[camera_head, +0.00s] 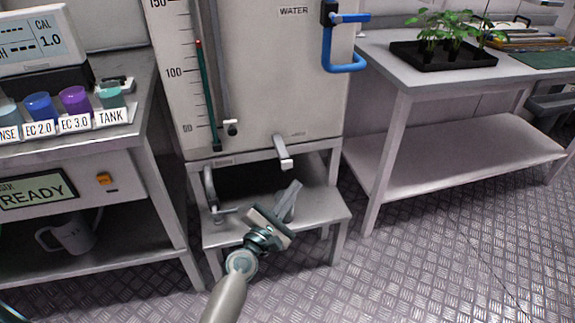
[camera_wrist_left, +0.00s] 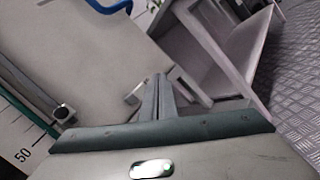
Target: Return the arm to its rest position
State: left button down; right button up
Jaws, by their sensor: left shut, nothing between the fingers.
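My left gripper (camera_head: 291,198) is in the head view, in front of the low stand under the water tank (camera_head: 265,75). Its arm comes up from the bottom of the picture. The fingers are shut and hold nothing. In the left wrist view the closed fingers (camera_wrist_left: 160,86) point up, with the tank's pale front (camera_wrist_left: 85,60) at the left. My right gripper is in neither view.
The tank has a tap (camera_head: 283,150) and a blue handle (camera_head: 343,66). A table (camera_head: 385,72) with a black plant tray (camera_head: 415,60) stands right.

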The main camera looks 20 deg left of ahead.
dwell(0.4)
